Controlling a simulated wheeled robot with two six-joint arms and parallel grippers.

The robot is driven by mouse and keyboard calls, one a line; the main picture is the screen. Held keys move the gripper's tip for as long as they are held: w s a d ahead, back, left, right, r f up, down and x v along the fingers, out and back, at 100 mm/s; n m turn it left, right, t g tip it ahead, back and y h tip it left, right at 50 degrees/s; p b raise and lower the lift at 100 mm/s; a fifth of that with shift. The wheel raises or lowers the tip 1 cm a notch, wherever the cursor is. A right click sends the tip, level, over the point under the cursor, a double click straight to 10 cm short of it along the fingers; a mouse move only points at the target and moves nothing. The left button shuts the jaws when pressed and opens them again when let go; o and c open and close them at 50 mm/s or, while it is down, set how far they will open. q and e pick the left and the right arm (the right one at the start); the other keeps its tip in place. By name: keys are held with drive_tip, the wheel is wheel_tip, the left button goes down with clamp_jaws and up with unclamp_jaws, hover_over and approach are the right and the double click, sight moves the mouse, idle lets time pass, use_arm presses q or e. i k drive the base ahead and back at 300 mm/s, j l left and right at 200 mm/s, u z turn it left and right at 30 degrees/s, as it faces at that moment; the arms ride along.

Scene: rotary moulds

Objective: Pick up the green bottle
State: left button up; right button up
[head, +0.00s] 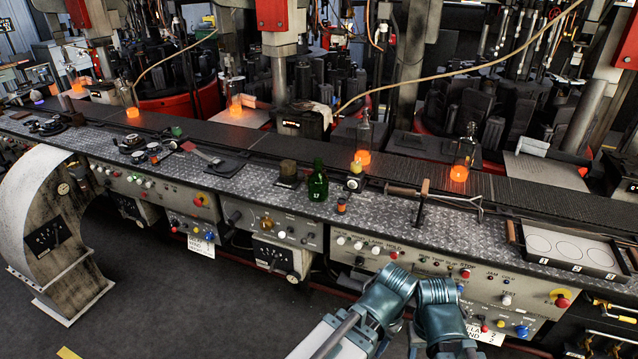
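The green bottle (318,184) stands upright on the near part of the patterned metal ledge (262,190), close to its front edge. It is dark green glass with a narrow neck, and nothing touches it from my arms. My two teal arm parts come in at the bottom, right of the bottle and nearer to me, in front of the control panel. No gripper fingers show on either arm, so neither gripper can be made out.
Clear bottles with glowing bases (364,140) (463,155) stand on the dark conveyor (410,157) behind.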

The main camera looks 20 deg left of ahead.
sight(318, 182)
drive_tip(key=i+j+z, duration=0.1)
drive_tip(key=j, duration=0.25)
drive_tip(key=i+j+z, duration=0.1)
drive_tip(key=i+j, duration=0.25)
drive_tip(key=j, duration=0.3)
drive_tip(key=i+j+z, duration=0.15)
drive_tip(key=j, duration=0.2)
drive_tip(key=i+j+z, duration=0.1)
drive_tip(key=j, duration=0.3)
drive_tip(key=i+j+z, duration=0.1)
drive_tip(key=j, duration=0.25)
